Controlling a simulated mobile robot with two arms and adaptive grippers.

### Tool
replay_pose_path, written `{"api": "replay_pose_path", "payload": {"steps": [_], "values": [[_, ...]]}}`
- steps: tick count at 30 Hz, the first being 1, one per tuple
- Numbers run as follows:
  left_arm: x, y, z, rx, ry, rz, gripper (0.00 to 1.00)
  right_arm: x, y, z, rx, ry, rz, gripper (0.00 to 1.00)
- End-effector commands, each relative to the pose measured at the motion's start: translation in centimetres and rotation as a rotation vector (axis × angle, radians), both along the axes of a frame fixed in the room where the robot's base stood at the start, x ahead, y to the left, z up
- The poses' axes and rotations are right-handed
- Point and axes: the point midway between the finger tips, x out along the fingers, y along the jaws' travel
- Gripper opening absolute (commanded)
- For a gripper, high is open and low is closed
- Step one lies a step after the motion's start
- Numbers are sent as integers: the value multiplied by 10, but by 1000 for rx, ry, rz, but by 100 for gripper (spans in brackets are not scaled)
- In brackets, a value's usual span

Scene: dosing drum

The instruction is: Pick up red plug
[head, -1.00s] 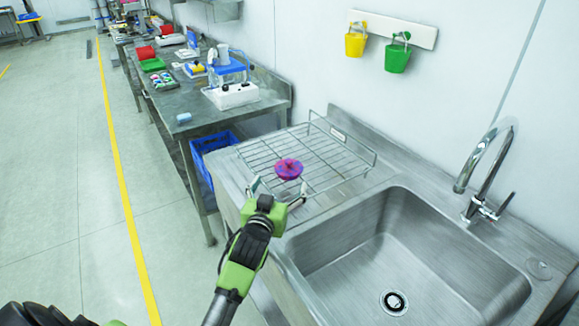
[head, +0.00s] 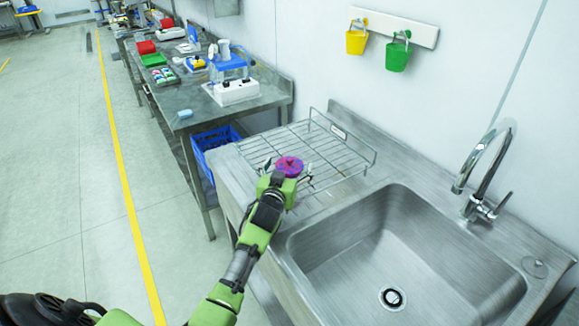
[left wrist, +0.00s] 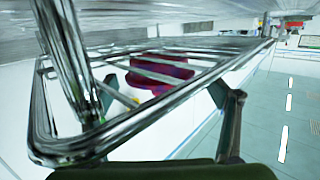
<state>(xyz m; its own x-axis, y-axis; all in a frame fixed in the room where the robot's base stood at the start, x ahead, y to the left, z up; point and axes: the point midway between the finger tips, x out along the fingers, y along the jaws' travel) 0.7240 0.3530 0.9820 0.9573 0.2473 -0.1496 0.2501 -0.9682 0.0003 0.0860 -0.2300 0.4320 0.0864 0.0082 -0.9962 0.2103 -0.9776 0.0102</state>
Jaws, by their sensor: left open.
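The red plug shows as a magenta-red round piece (head: 290,165) on the wire rack (head: 335,150) beside the sink. In the left wrist view the plug (left wrist: 158,72) shows dark pink, partly hidden behind the rack's bars. My left gripper (head: 288,174) is open at the near side of the plug, with one finger on each side of it. In the left wrist view the open fingers (left wrist: 172,105) stand left and right of the plug. I cannot tell whether they touch it. My right gripper is not in view.
The steel sink basin (head: 405,260) with its tap (head: 487,180) lies to the right. A yellow bucket (head: 356,42) and a green bucket (head: 398,56) hang on the wall. A bench (head: 195,100) with equipment stands behind, and a blue crate (head: 212,140) is beneath it.

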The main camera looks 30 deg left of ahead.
Motion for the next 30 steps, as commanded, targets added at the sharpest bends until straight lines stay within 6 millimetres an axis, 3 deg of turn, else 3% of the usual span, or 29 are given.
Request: {"api": "replay_pose_path", "payload": {"steps": [6,11,23,30], "values": [[0,0,0,0,0,0,81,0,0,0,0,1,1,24],[0,0,-1,0,1,0,42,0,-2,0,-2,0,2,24],[0,0,1,0,0,0,41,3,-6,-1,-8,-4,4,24],[1,1,22,2,-5,1,41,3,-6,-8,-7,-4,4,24]]}}
